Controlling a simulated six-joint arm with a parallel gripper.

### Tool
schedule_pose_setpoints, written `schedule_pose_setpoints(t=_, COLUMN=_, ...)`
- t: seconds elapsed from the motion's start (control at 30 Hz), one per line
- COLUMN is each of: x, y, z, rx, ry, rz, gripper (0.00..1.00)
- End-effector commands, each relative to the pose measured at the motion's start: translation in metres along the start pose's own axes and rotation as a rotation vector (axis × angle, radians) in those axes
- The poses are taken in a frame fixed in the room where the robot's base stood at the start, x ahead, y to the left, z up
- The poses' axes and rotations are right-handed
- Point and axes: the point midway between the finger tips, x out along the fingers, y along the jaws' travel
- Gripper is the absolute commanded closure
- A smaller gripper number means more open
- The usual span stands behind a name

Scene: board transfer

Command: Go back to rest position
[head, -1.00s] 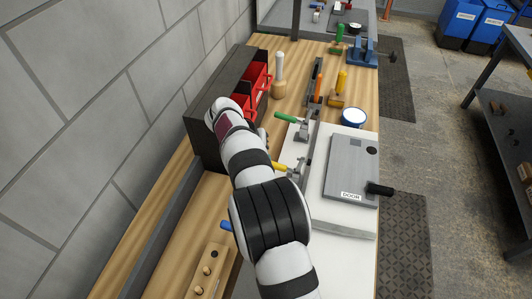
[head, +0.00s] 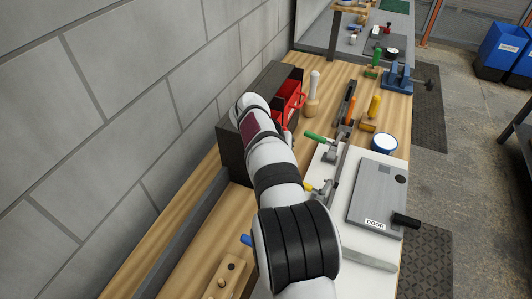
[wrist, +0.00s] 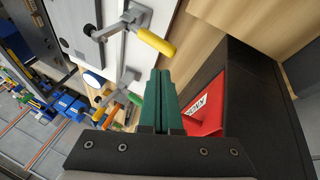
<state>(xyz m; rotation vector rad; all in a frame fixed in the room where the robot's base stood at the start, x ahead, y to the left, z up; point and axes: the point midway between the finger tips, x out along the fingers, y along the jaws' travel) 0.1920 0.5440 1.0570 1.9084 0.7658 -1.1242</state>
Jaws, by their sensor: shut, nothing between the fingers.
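My gripper (wrist: 158,98) shows in the wrist view with its two green fingers together and nothing between them. It is in the air near the red bin (wrist: 207,112), which is to its right in that view. In the head view my arm reaches over the bench beside the dark bin rack (head: 235,150), and the fingers are hidden. The grey board labelled DOOR (head: 377,190) lies flat on the white plate (head: 322,165), apart from my arm.
A green-handled clamp (head: 318,138) and a yellow-handled clamp (wrist: 152,40) stand at the plate's edge near my arm. A blue-rimmed white round container (head: 384,142) and several upright-handled tools are farther back. A block wall (head: 110,120) runs along the left.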

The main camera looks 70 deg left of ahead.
Motion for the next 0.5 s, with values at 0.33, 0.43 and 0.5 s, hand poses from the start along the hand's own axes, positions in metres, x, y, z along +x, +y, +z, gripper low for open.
schedule_pose_setpoints(t=0.33, x=-0.062, y=-0.043, z=-0.004, rx=0.001, ry=0.002, rz=0.001, gripper=1.00)
schedule_pose_setpoints(t=0.43, x=-0.067, y=-0.046, z=-0.004, rx=0.001, ry=0.001, rz=0.001, gripper=1.00)
schedule_pose_setpoints(t=0.5, x=-0.069, y=-0.046, z=-0.005, rx=0.000, ry=0.002, rz=0.002, gripper=1.00)
